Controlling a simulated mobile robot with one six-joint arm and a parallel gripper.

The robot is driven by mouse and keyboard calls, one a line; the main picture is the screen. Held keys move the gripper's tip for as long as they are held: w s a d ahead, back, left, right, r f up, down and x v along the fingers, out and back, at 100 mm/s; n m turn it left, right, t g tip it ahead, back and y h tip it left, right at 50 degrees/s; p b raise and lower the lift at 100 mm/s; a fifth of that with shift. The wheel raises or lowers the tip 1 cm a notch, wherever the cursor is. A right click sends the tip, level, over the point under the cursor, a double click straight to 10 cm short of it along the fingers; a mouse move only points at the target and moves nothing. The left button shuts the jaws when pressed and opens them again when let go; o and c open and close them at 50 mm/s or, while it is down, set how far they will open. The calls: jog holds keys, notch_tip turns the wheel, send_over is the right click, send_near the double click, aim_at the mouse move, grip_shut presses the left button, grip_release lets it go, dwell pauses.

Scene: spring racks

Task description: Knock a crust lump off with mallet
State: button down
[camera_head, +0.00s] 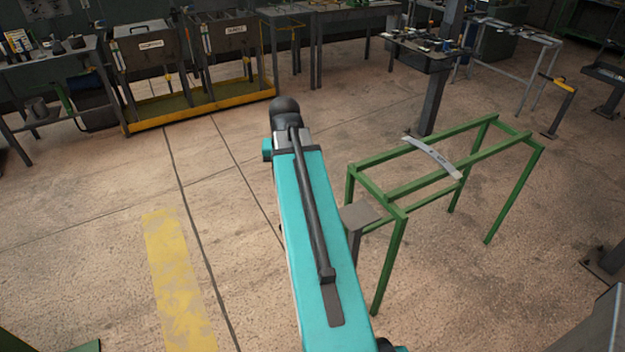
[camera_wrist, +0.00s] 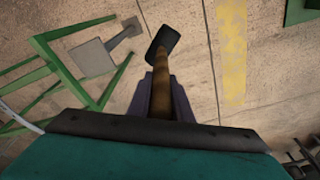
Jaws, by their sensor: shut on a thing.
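My gripper (camera_wrist: 161,98) is shut on the handle of a mallet. The mallet (camera_wrist: 160,45) has a black head and a brown handle, and its head points away from the fingers. In the head view my arm hides both the gripper and the mallet. A curved grey spring leaf (camera_head: 433,157) lies across the top rails of a green rack (camera_head: 520,165), to the right of my arm. The rack also shows at the left of the wrist view (camera_wrist: 60,60). I cannot make out a crust lump on the leaf at this size. The mallet head is over bare floor, apart from the rack.
A small grey plate (camera_head: 360,215) on a post stands beside the rack's near left corner. Benches (camera_head: 45,75) and bins in a yellow-edged tray (camera_head: 200,103) line the back. The floor left of my arm is clear, with a worn yellow stripe (camera_head: 175,270).

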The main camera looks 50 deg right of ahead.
jog(key=w+a+n, duration=0.3)
jog(key=w+a, duration=0.1)
jog(key=a, duration=0.7)
jog(key=w+a+r+n, duration=0.1)
jog(key=w+a+n, duration=0.2)
jog(key=a, duration=0.9)
jog(key=w+a+r+n+y+b, duration=0.1)
jog(key=w+a+n, duration=0.2)
jog(key=w+a, duration=0.3)
jog(key=a, duration=0.5)
jog(key=shift+a+t, duration=0.3)
jog(key=shift+a, duration=0.05)
jog(key=shift+d+r, duration=0.1)
jog(key=shift+d, duration=0.05)
